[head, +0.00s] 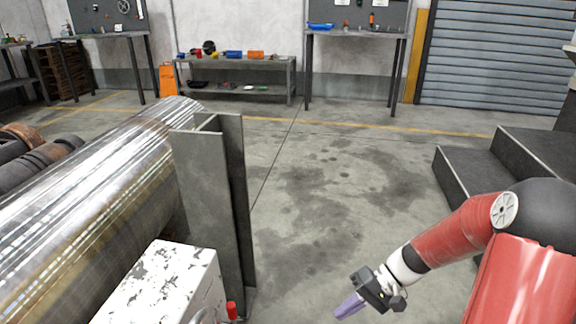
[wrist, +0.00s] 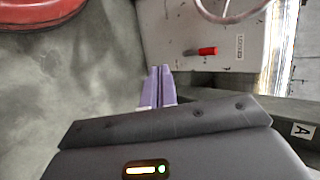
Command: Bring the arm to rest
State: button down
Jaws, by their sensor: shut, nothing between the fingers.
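My gripper (head: 350,306) shows at the lower right of the head view, at the end of my red arm, over the open concrete floor. In the wrist view its two purple fingers (wrist: 160,86) lie close side by side, shut with nothing between them. In the head view it is to the right of the steel post (head: 210,200) and apart from it.
A large shiny metal barrel (head: 95,200) lies at the left. A worn white box (head: 165,285) stands in front, with a red-handled part (wrist: 205,51) on it. Dark steps (head: 470,175) are at the right. Concrete floor (head: 330,200) lies clear between.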

jog(key=s+d+r+t+h+p, duration=0.1)
jog(key=s+r+t+h, duration=0.3)
jog(key=r, duration=0.7)
jog(key=s+d+r+t+h+p, duration=0.1)
jog(key=s+r+t+h, duration=0.3)
jog(key=s+r, duration=0.5)
jog(key=shift+s+r+h, duration=0.2)
jog(key=shift+r+h, duration=0.65)
jog(key=shift+h, duration=0.05)
